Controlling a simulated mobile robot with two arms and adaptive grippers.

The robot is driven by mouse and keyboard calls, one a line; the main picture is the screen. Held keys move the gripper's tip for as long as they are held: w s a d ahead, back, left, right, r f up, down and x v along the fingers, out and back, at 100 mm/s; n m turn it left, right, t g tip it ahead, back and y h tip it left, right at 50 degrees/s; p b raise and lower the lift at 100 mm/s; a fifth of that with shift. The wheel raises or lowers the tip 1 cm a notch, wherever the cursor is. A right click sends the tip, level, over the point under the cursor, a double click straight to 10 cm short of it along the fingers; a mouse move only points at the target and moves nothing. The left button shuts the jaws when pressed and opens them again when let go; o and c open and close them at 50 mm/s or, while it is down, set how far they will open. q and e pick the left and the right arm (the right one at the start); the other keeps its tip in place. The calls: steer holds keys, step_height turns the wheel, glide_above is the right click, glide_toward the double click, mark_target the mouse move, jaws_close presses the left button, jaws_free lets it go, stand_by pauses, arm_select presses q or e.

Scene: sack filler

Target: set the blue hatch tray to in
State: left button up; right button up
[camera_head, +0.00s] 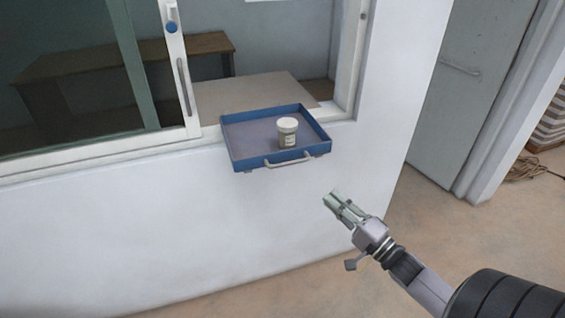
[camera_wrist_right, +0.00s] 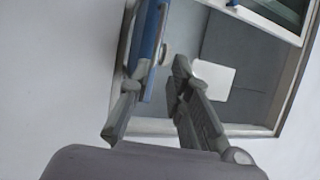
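The blue hatch tray (camera_head: 251,160) sits in the window opening and sticks out past the wall on my side. It has a pale bar handle (camera_head: 289,160) on its front wall. A small white-lidded jar (camera_head: 287,134) stands upright in it. My right gripper (camera_head: 331,197) is below and to the right of the tray, apart from the handle. In the right wrist view the tray edge (camera_wrist_right: 153,42) shows beyond my right gripper (camera_wrist_right: 155,76), whose fingers are spread with nothing between them. My left gripper is not in view.
The sliding window frame (camera_head: 183,75) with a blue knob (camera_head: 171,27) stands left of the tray. Behind the tray are a flat board (camera_head: 255,90) and a wooden bench (camera_head: 190,46). A grey door (camera_head: 465,90) is at right. The floor below is clear.

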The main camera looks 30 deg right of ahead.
mark_target(290, 162)
steer(key=p+x, duration=0.3)
steer(key=x, duration=1.4)
steer(key=shift+d+f, duration=0.1)
steer(key=shift+d, duration=0.1)
jaws_close()
